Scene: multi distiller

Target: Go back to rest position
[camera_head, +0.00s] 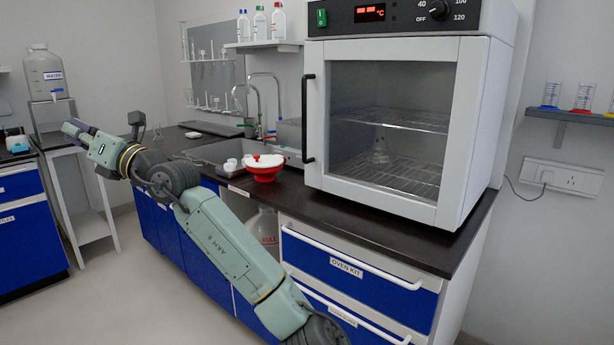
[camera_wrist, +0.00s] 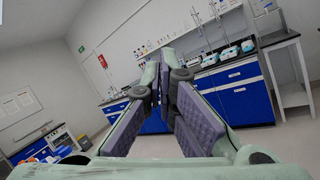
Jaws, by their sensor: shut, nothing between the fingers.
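My arm reaches from the lower middle of the head view up to the left, in front of the blue lab counter (camera_head: 225,180). My gripper (camera_head: 72,128) is at the far left end of the arm, in the air and pointing left, in front of the white side table. In the wrist view my gripper (camera_wrist: 167,72) shows its two purple-padded fingers close together at the tips. Nothing is visible between them.
A white oven (camera_head: 400,120) and a red-and-white bowl (camera_head: 264,168) stand on the counter. A water container (camera_head: 46,74) stands on a side table (camera_head: 88,212). The floor (camera_head: 130,290) at lower left is clear. The wrist view shows blue cabinets (camera_wrist: 235,93) across the room.

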